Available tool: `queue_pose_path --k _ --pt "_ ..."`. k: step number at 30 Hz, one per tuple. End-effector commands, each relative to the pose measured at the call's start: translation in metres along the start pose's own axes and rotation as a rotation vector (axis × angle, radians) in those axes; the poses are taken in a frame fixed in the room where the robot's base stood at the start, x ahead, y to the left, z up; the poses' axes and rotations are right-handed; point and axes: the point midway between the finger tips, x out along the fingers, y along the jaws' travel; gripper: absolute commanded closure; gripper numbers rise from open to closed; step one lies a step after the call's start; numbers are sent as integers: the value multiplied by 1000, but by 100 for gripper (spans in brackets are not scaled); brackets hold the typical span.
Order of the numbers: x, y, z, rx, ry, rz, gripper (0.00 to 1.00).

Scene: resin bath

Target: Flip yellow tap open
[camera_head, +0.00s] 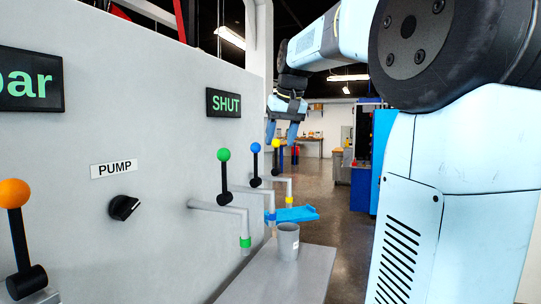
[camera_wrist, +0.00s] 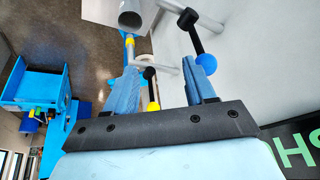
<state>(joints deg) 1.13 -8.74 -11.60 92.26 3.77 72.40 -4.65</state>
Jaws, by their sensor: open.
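The yellow tap has a black lever with a yellow ball knob (camera_head: 276,143), standing upright at the far end of the row. Its spout carries a yellow band (camera_head: 289,200). My gripper (camera_head: 282,133) is open, pointing down from above at the yellow knob. In the wrist view, the yellow knob (camera_wrist: 153,106) shows between the spread fingers (camera_wrist: 168,74), with nothing clamped. The blue tap's knob (camera_wrist: 207,64) is close by the right finger in that view; whether they touch cannot be told.
The blue tap (camera_head: 256,147) and green tap (camera_head: 224,154) stand nearer along the grey wall. A sign (camera_head: 223,102) reads SHUT. An orange-knobbed lever (camera_head: 14,194) is at far left.

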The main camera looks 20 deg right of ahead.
Motion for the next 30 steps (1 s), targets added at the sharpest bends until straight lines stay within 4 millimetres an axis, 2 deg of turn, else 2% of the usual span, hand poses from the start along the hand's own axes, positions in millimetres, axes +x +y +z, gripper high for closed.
queue_pose_path --k 1,6,12,16,22,30 --pt "0 6 -22 8 -4 9 45" --pt "-2 21 -78 24 -15 36 45" --pt "0 31 -123 30 -25 67 45" --pt "0 34 -137 32 -28 78 45" --pt "8 36 -142 31 -31 82 45" --pt "49 39 -140 30 -32 81 45"
